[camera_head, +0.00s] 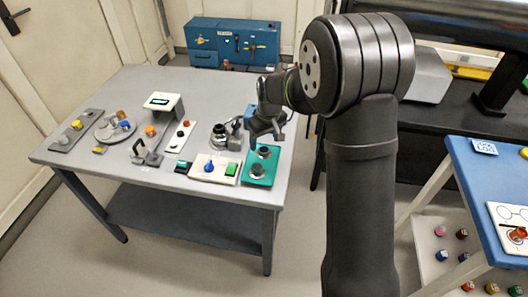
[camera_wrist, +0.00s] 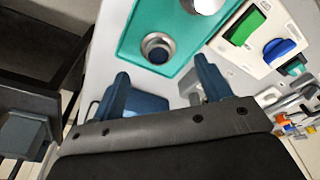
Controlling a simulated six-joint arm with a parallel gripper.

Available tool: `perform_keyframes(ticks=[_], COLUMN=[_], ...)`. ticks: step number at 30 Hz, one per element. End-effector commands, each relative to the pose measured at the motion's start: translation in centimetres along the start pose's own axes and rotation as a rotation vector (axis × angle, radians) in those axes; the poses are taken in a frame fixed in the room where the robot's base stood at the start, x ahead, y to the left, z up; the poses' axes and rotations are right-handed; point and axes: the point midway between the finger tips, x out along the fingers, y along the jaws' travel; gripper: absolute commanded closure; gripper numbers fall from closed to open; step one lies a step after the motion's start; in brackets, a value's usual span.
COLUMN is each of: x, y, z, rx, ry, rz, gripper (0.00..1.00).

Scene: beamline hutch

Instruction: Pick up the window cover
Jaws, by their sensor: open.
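The far cap (camera_head: 263,152) is close below my gripper (camera_head: 266,138); the near cap (camera_head: 257,170) stands toward the front edge. I cannot tell for certain which is the window cover. In the wrist view one cap (camera_wrist: 158,47) with a silver rim shows ahead of and between my two blue fingers (camera_wrist: 163,82). The other (camera_wrist: 205,4) is cut by the top edge. The jaws are apart with nothing between them.
A white panel (camera_head: 198,175) with a blue knob and a green block lies left of the tray. A dark round fixture (camera_head: 220,135) stands behind it. Other fixtures fill the table's left side. A blue toolbox (camera_head: 232,42) stands behind; a blue-topped bench (camera_head: 490,190) is right.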

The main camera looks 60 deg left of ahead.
Motion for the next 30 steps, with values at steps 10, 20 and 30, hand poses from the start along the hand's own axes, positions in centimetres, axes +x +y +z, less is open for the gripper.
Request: perform_keyframes(ticks=[10, 20, 30], x=[4.6, 4.8, 4.8], y=[0.2, 0.2, 0.2], z=[0.0, -0.1, -0.1], rx=[0.0, 0.0, 0.0], ry=[-0.003, -0.001, -0.001], rz=[-0.001, 0.0, 0.0], gripper=[0.29, 0.47, 0.78])
